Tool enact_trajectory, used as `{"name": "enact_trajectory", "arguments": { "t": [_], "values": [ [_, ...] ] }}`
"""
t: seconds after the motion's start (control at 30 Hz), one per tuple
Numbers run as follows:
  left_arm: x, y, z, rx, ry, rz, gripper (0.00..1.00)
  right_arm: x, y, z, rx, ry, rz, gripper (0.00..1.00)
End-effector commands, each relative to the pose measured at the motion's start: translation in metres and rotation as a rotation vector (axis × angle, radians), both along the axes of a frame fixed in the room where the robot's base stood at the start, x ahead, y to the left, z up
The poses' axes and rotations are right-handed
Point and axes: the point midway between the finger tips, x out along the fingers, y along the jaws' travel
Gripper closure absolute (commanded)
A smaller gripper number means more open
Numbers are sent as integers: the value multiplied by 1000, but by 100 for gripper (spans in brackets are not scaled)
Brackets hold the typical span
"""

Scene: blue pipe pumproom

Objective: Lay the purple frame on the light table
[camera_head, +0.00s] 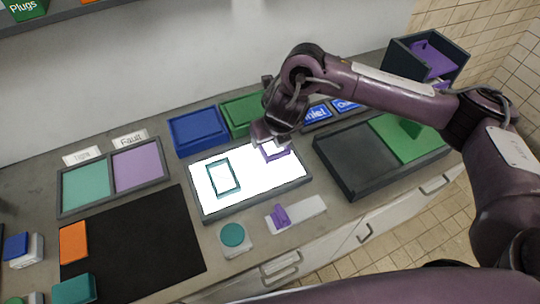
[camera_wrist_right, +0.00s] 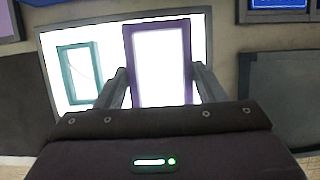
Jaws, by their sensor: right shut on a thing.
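The light table (camera_head: 240,192) is a bright white panel in a dark grey rim at the middle of the head view. A teal frame (camera_head: 211,181) lies on its left half. My right gripper (camera_head: 271,146) is over its far right part, shut on the purple frame (camera_head: 285,154). In the right wrist view the purple frame (camera_wrist_right: 188,62) stands between my fingers (camera_wrist_right: 163,88), right of the teal frame (camera_wrist_right: 66,75), over the lit panel. I cannot tell whether it touches the panel. My left gripper is not in view.
Blue (camera_head: 198,131) and green (camera_head: 242,112) bins stand behind the light table. A dark tray (camera_head: 345,165) with a green section is at right. A black mat (camera_head: 150,240) lies front left. A teal round-topped block (camera_head: 232,236) and a purple piece (camera_head: 280,215) sit in front.

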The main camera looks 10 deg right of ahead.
Motion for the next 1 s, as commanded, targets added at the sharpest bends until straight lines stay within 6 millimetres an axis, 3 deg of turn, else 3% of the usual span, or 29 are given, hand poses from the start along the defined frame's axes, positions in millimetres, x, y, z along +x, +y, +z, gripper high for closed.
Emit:
{"name": "enact_trajectory", "arguments": {
  "t": [0.1, 0.57, 1.0],
  "values": [
    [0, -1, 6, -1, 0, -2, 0, 0, 0, -22, -1, 2, -1, 61],
    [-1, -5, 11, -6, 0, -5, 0, 0, 0, -76, 1, 0, -1, 61],
    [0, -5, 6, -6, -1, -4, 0, 1, 1, -85, 1, -2, 0, 61]
  ]
}}
